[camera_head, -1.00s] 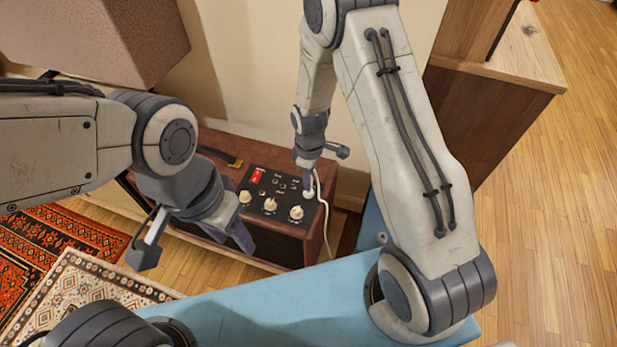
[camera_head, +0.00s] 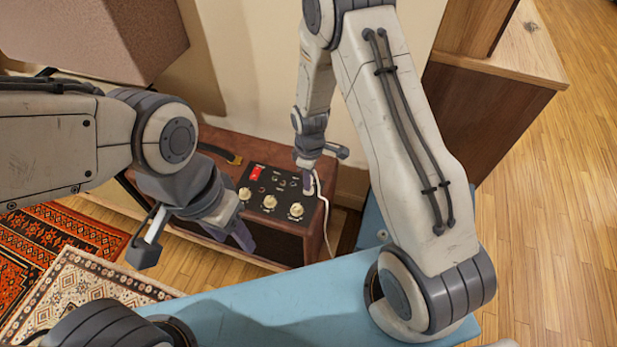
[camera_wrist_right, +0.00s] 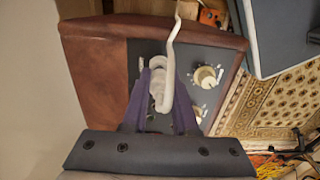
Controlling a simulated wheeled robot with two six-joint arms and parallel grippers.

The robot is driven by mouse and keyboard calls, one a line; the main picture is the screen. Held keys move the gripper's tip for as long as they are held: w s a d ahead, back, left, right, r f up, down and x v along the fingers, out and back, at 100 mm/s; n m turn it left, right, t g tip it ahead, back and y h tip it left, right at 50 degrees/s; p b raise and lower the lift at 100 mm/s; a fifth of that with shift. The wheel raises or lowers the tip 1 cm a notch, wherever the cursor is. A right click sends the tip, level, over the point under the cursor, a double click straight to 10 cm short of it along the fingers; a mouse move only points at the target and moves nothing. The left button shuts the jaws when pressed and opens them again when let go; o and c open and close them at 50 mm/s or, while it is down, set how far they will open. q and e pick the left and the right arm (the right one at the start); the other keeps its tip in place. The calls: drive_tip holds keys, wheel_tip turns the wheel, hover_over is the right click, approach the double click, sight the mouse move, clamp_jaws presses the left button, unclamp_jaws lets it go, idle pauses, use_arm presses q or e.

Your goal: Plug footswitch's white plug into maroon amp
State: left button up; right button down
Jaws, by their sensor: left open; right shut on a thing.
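The maroon amp (camera_head: 312,222) stands below my arms, with a black control panel (camera_head: 258,203) on top holding cream knobs, a red switch and several small sockets. It also shows in the right wrist view (camera_wrist_right: 95,60). My right gripper (camera_head: 307,188) is over the panel's right end, shut on the white plug (camera_wrist_right: 157,85). The white cable (camera_head: 326,215) runs from the plug down the amp's right side. The plug's tip is hidden, so I cannot tell whether it is in a socket. My left gripper (camera_head: 243,236) is open and empty at the amp's front left.
A blue surface (camera_head: 290,300) lies in front of the amp. A wooden cabinet (camera_head: 490,110) stands at the right. A brown box-like thing (camera_head: 100,40) is at the upper left. Patterned rugs (camera_head: 75,285) lie on the wood floor at the left.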

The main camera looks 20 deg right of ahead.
drive_tip(key=shift+f+b, duration=0.35)
drive_tip(key=shift+f, duration=0.3)
drive_tip(key=c, duration=0.6)
unclamp_jaws()
wheel_tip(320, 180, up, 9)
drive_tip(key=shift+w+r+p, duration=0.1)
drive_tip(key=shift+r+p, duration=0.05)
drive_tip(key=shift+p, duration=0.8)
drive_tip(key=shift+r, duration=0.6)
